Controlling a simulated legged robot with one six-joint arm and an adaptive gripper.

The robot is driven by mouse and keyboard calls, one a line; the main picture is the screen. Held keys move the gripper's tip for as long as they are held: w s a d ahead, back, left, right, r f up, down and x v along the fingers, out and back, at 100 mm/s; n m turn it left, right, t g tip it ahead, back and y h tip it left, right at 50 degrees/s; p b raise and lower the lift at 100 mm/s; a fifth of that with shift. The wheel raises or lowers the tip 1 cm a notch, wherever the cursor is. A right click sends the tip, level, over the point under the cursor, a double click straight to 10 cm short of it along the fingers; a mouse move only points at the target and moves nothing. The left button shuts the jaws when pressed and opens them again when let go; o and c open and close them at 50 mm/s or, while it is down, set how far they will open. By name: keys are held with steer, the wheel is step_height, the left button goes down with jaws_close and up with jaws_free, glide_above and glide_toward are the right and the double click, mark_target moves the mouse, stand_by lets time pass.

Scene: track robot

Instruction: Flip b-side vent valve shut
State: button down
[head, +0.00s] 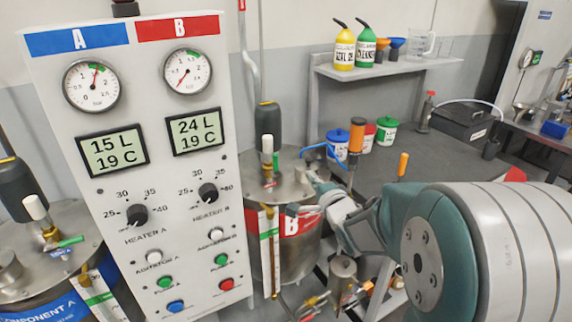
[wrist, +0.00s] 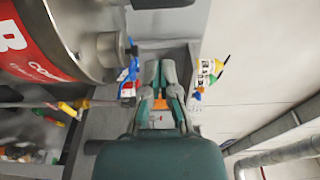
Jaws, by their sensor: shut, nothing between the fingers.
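The B tank (head: 303,250), a steel drum with a red B label, stands right of the control panel. It also shows at the upper left of the wrist view (wrist: 62,18). On its lid are a green lever (head: 270,183) below a white-topped fitting and, farther right, a blue lever (head: 318,148); I cannot tell which is the vent valve. A blue lever (wrist: 127,76) shows left of my fingers in the wrist view. My gripper (head: 318,187) is by the tank's right rim; in the wrist view its fingers (wrist: 160,68) are together and empty, apart from the blue lever.
The panel (head: 140,180) with gauges and knobs stands on the left. Orange-handled tools (head: 355,137) rise behind my arm. Lidded buckets (head: 385,130) stand on the grey bench (head: 450,165). A shelf (head: 400,70) holds bottles and a jug.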

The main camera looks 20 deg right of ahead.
mark_target(276, 166)
steer(key=w+a, duration=0.5)
steer(key=w, duration=0.3)
stand_by(0.4)
steer(key=shift+w, duration=0.15)
stand_by(0.3)
steer(key=shift+a+n, duration=0.1)
steer(key=shift+n, duration=0.3)
